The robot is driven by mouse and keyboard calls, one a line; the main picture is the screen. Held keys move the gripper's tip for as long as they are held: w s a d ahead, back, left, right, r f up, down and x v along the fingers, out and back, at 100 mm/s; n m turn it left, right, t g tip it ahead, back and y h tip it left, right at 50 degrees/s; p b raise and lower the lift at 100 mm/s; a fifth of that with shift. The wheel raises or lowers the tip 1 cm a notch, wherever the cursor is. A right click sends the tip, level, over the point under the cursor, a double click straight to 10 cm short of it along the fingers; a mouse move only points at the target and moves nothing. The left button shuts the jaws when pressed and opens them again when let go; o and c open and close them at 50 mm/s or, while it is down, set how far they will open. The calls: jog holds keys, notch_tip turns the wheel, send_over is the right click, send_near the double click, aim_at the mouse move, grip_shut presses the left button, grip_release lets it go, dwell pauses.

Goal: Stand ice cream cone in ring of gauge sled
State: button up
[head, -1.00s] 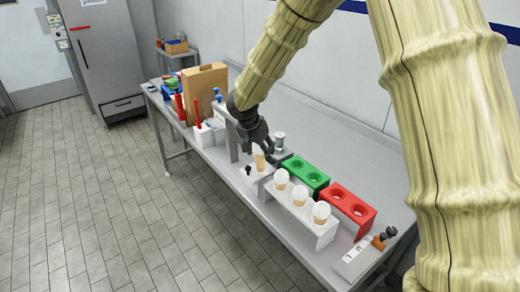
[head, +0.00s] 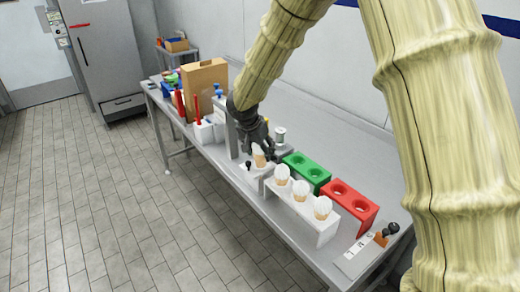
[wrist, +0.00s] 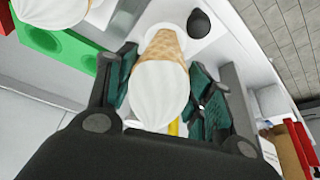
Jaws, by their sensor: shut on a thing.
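My gripper (head: 264,148) is shut on an ice cream cone (head: 259,159), a tan wafer cone with white ice cream. In the wrist view the teal finger pads of my gripper (wrist: 162,82) are on both sides of the cone (wrist: 158,93), with its wafer tip pointing away from the camera. The gauge sled (head: 252,171) is a pale block with a black knob, directly under the cone. In the wrist view the tip is at a white round part of the sled (wrist: 179,28), beside the black knob. The tip's depth in the ring is hidden.
A white rack (head: 303,211) holding several cones stands close by on the table. A green two-hole rack (head: 305,171) and a red one (head: 351,206) stand behind it. A cardboard box (head: 204,84) and white containers (head: 203,132) are farther left.

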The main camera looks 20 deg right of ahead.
jog(key=shift+f, duration=0.15)
jog(key=o, duration=0.8)
jog(key=shift+o, duration=0.2)
jog(key=v, duration=1.2)
